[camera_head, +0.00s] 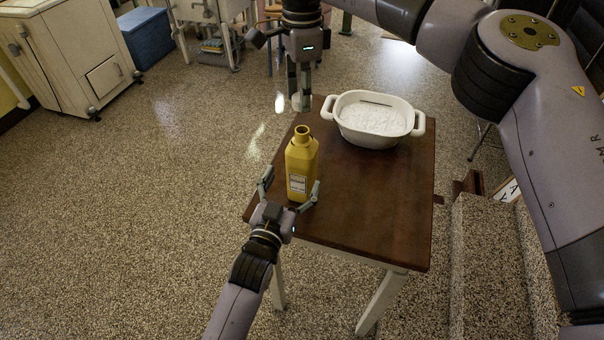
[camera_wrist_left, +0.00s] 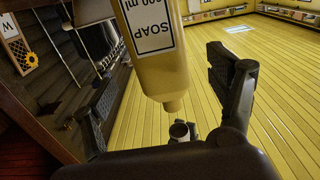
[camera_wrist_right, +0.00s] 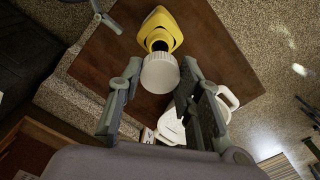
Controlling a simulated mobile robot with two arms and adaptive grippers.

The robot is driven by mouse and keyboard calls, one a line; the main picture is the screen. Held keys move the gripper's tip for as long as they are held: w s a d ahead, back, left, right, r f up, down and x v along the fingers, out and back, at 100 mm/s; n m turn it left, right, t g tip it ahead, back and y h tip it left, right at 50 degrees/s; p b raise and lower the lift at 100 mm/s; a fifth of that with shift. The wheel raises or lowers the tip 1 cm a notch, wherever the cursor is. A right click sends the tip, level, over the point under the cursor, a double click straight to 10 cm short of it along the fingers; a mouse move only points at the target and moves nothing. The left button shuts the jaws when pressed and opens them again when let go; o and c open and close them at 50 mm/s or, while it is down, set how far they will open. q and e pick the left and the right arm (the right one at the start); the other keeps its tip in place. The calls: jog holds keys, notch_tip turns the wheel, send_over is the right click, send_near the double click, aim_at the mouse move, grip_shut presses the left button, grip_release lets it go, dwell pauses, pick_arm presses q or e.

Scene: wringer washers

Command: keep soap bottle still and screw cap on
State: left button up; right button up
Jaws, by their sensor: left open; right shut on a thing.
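The yellow soap bottle (camera_head: 301,165) stands upright and uncapped near the left edge of the brown table. My left gripper (camera_head: 290,183) is open, with one finger on each side of the bottle. In the left wrist view the bottle (camera_wrist_left: 158,72) appears upside down between the spread fingers, its SOAP label showing; I cannot tell whether a finger touches it. My right gripper (camera_head: 299,95) points down and is shut on the white cap (camera_wrist_right: 160,73). The cap is above the bottle neck, apart from it. In the right wrist view the bottle's dark opening lies just beyond the cap.
A white two-handled basin (camera_head: 375,118) with white contents stands on the back right of the table (camera_head: 385,200). The table's front right is clear. A terrazzo step (camera_head: 485,265) lies to the right. A cream cabinet (camera_head: 70,62) and blue box (camera_head: 146,38) stand far left.

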aim_at(302, 160)
pick_arm(q)
jog(key=x, duration=0.7)
jog(key=shift+w, duration=0.2)
jog(key=shift+c, duration=0.5)
jog(key=c, duration=1.7)
pick_arm(e)
jog(key=shift+f, duration=2.45)
jog(key=shift+f, duration=0.1)
jog(key=shift+f, duration=0.8)
jog(key=shift+f, duration=0.55)
